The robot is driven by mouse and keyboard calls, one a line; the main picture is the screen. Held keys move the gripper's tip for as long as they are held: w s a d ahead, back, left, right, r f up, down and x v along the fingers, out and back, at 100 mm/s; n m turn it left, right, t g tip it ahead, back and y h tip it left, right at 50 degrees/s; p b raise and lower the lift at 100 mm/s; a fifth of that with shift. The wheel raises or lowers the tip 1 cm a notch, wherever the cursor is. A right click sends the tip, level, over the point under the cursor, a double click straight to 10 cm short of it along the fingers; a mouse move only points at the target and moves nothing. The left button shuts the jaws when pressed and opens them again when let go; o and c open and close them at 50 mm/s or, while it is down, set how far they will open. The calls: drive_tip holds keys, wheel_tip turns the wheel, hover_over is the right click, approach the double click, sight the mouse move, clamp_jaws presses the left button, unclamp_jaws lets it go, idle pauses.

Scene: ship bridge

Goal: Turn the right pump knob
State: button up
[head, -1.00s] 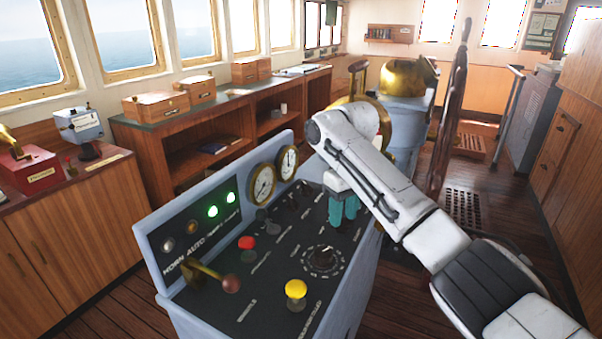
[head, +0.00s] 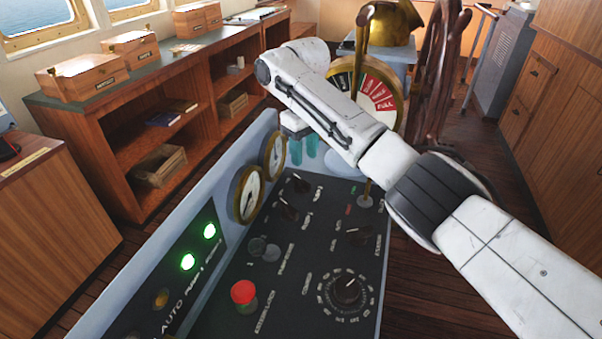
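The control console has a dark sloped panel with several black knobs. Two similar black knobs, one farther (head: 300,184) and one nearer (head: 290,211), sit beside the gauges. Another black knob (head: 358,236) is farther right. The labels are too small to read, so I cannot tell which is the right pump knob. My gripper (head: 304,150) has teal fingers pointing down over the far end of the console, beyond the two similar knobs and apart from them. I see nothing held. The gap between the fingers is too unclear to judge.
Two brass gauges (head: 246,193) and two lit green lamps (head: 187,262) are on the upright panel. A red button (head: 243,292), a round dial knob (head: 348,289) and a small lever (head: 366,196) stand on the console. An engine telegraph (head: 380,92) is behind my arm.

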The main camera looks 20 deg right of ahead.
sight(304, 181)
wheel_tip(304, 181, down, 8)
drive_tip(key=shift+f, duration=0.15)
drive_tip(key=shift+c, duration=0.3)
clamp_jaws()
